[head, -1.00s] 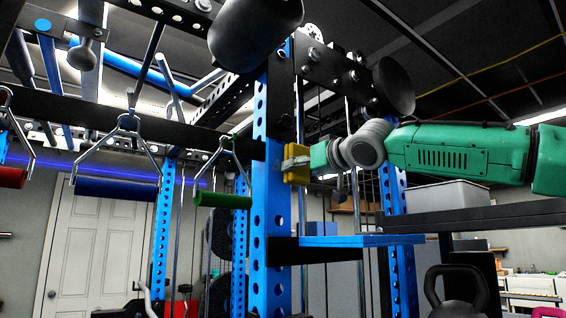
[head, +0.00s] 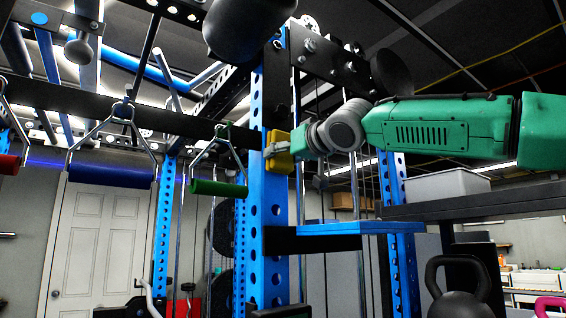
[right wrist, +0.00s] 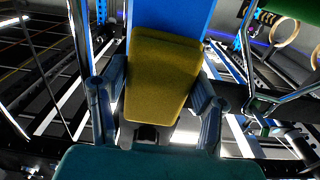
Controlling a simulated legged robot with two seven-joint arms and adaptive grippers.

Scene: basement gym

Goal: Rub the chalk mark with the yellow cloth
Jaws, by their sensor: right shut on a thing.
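The yellow cloth (head: 284,161) is a thick folded pad in my right gripper (head: 275,150), at the end of the green arm in the head view. In the right wrist view the cloth (right wrist: 160,75) sits between the two fingers of the gripper (right wrist: 155,108), which is shut on it. The cloth lies in front of the blue rack upright (head: 268,215) and overlaps its right part. I cannot tell for sure whether it touches. I see no chalk mark; it may be hidden behind the cloth. My left gripper is not in view.
A blue ledge (head: 340,228) juts from the upright below my arm. Hanging handles, one green (head: 218,188) and one blue (head: 110,174), are at left. A black shelf with a grey bin (head: 447,184) and a kettlebell (head: 458,290) are at right.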

